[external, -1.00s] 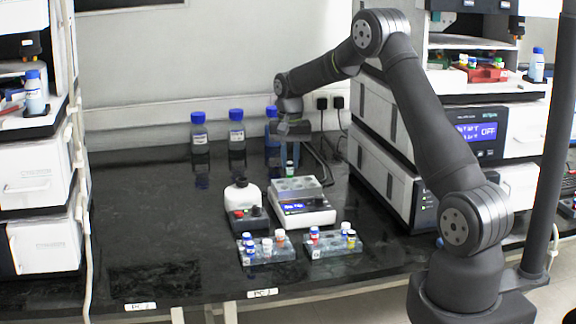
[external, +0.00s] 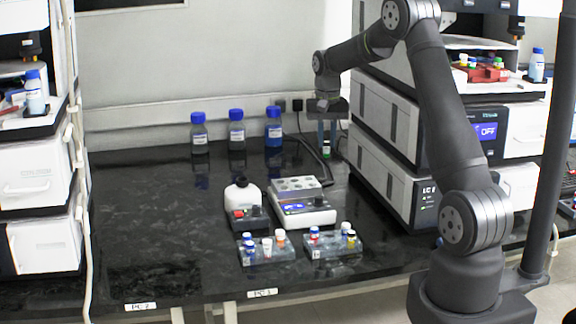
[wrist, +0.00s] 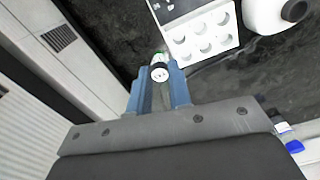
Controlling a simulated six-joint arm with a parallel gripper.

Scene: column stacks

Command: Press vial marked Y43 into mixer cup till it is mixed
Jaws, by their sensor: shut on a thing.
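My gripper (external: 327,138) is shut on a green vial (external: 326,153) and holds it in the air, right of the white block unit and close to the instrument stack. In the wrist view the vial (wrist: 160,66) sits between the blue fingertips, its white top with dark marks facing the camera; I cannot read the mark.
The white unit (external: 304,215) has a grey block with several wells. Two clear racks (external: 268,257) (external: 335,251) with capped vials stand in front. Blue-capped bottles (external: 237,137) line the back. Instrument stack (external: 383,175) stands right; bench left is clear.

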